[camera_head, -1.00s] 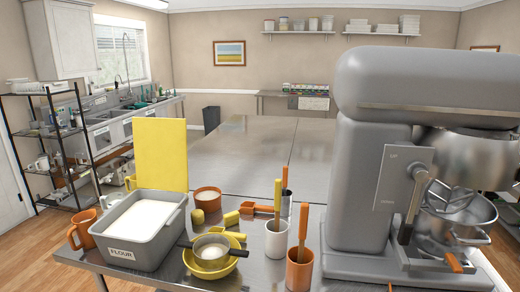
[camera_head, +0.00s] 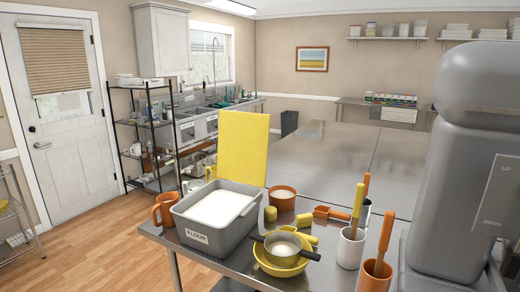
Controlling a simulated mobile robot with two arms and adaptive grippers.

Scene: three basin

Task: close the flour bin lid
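The flour bin (camera_head: 216,226) is a grey tub labelled FLOUR, full of white flour, on the near left corner of the steel table. A yellow panel (camera_head: 243,148), which looks like its lid, stands upright at the bin's back edge, so the bin is open on top. Whether the panel is hinged to the bin I cannot tell. Neither of my grippers shows in the head view.
An orange mug (camera_head: 164,208) stands close to the bin's left. A yellow bowl with a sieve (camera_head: 282,251) is at its front right. An orange tub (camera_head: 282,197), utensil crocks (camera_head: 350,247) and a large grey mixer (camera_head: 470,150) stand further right. Open floor (camera_head: 100,250) lies left of the table.

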